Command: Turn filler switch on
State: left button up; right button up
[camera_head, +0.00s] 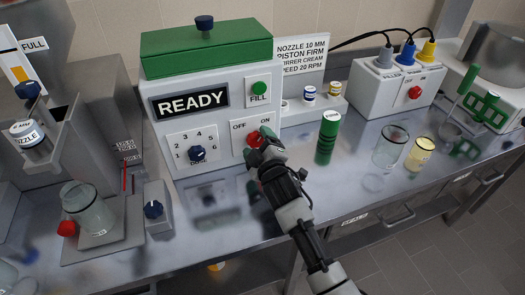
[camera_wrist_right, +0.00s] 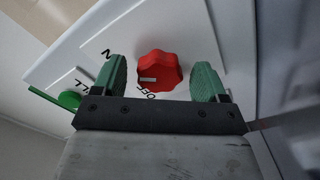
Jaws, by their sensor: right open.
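The white filler machine (camera_head: 222,120) has a green lid and a display reading READY. Its front carries a red OFF/ON switch knob (camera_head: 253,138), partly hidden by my right gripper in the head view. My right gripper (camera_head: 264,150) is at this knob. In the right wrist view, the red lobed knob (camera_wrist_right: 160,70) lies between the open green fingertips of the gripper (camera_wrist_right: 165,80), with a gap on each side. The knob's white mark is on its lower left in that view, near the partly covered OFF lettering. My left gripper is not in view.
A green FILL button (camera_head: 260,88) and a blue numbered dial (camera_head: 197,153) share the machine's front. A green cylinder (camera_head: 327,138) stands to the right, with glass beakers (camera_head: 390,147) beyond. A socket box (camera_head: 395,88) with another red knob stands behind. A beaker (camera_head: 90,210) stands at left.

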jog(key=v, duration=1)
jog(key=shift+s+b, duration=0.25)
jog(key=shift+b, duration=0.1)
jog(key=shift+d, duration=0.1)
